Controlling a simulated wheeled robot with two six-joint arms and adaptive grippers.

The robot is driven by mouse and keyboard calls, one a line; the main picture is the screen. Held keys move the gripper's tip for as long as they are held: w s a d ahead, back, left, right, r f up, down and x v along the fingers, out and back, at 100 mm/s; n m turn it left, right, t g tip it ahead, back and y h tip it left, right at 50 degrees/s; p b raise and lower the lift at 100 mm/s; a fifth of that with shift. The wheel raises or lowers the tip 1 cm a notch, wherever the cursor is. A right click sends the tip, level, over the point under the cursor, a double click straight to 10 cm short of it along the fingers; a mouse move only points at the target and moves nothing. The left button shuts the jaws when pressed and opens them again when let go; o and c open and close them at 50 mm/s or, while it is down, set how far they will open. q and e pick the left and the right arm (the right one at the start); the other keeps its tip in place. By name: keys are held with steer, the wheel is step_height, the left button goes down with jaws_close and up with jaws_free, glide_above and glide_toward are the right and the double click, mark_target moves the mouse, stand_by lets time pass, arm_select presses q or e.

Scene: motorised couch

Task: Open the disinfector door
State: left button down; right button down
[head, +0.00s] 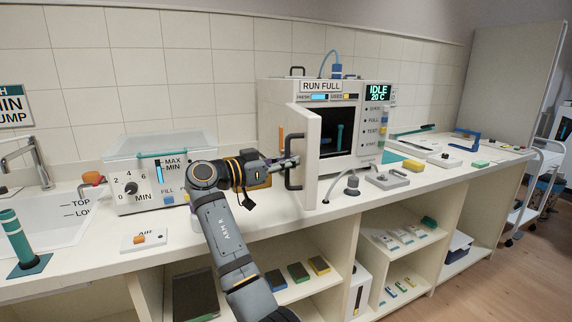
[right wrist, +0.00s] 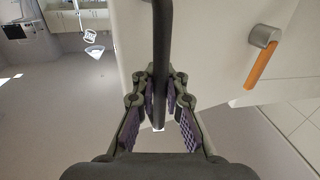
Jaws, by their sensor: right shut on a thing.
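The disinfector (head: 350,112) is a white box on the counter with an "IDLE 20 C" display (head: 378,93). Its door (head: 310,160) stands swung out from the front, and the dark chamber (head: 336,132) shows behind it. The door's dark bar handle (head: 292,173) is on the door's outer face. My right gripper (head: 290,162) is at this handle, with its fingers shut around the bar. In the right wrist view the handle (right wrist: 162,50) runs between the fingers (right wrist: 160,108). My left gripper is not in view.
A lidded tank with a dial (head: 150,180) stands left of my right arm, beside a sink (head: 75,208). A hose fitting (head: 351,185) and a grey plate (head: 387,179) lie on the counter near the door. Open shelves (head: 400,240) are below.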

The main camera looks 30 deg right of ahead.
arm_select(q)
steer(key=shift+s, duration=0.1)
arm_select(e)
steer(key=shift+f, duration=0.1)
steer(key=c, duration=1.4)
jaws_free()
steer(key=shift+s+a, duration=0.1)
steer(key=shift+s, duration=0.1)
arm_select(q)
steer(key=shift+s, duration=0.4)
arm_select(e)
steer(key=shift+w, duration=0.1)
steer(key=shift+a, duration=0.15)
steer(key=a, duration=1.1)
steer(key=shift+w+a, duration=0.25)
steer(key=shift+a, duration=0.15)
